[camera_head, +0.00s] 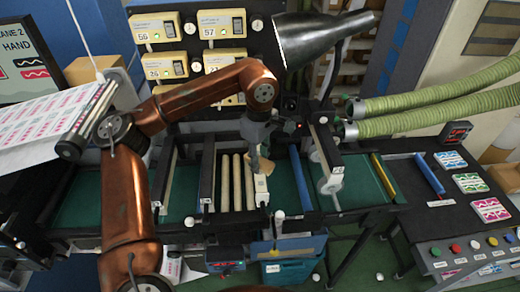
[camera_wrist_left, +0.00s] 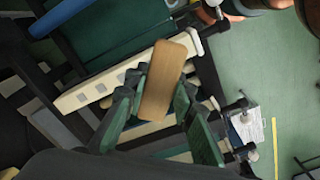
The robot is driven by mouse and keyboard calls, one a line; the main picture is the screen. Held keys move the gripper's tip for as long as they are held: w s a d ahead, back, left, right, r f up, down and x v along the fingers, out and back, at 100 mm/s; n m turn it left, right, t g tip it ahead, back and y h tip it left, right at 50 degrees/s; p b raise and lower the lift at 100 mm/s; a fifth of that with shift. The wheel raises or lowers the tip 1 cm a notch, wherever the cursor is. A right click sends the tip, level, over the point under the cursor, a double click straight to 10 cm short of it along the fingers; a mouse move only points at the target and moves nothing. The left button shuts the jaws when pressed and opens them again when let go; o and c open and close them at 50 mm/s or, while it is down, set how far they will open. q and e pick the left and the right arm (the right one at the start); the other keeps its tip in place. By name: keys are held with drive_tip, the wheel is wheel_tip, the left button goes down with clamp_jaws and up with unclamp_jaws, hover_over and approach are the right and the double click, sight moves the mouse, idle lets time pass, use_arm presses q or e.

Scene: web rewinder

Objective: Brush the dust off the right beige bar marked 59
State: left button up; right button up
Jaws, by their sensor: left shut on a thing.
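My left gripper (camera_head: 256,158) points down over the right end of a row of pale bars in the head view. It is shut on a brush with a flat wooden back (camera_wrist_left: 164,78), seen between its green-black fingers in the left wrist view. The right beige bar (camera_head: 261,186) lies below the gripper, and it crosses the left wrist view diagonally (camera_wrist_left: 88,94) behind the brush. Small grey squares show along it. I cannot read its mark or make out dust. The bristles are hidden, so I cannot tell whether they touch the bar. My right gripper is not in view.
Other pale bars (camera_head: 237,184) lie close on the left. A dark upright frame (camera_head: 325,150) stands to the right. A large black hood (camera_head: 318,40) and green hoses (camera_head: 440,100) hang behind. A blue bin (camera_head: 287,270) sits below the front edge.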

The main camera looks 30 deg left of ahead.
use_arm(q)
drive_tip(key=shift+s+r, duration=0.1)
drive_tip(key=shift+r, duration=0.5)
drive_tip(key=shift+d+r+p, duration=0.15)
drive_tip(key=shift+r+p, duration=0.75)
drive_tip(key=shift+r, duration=0.15)
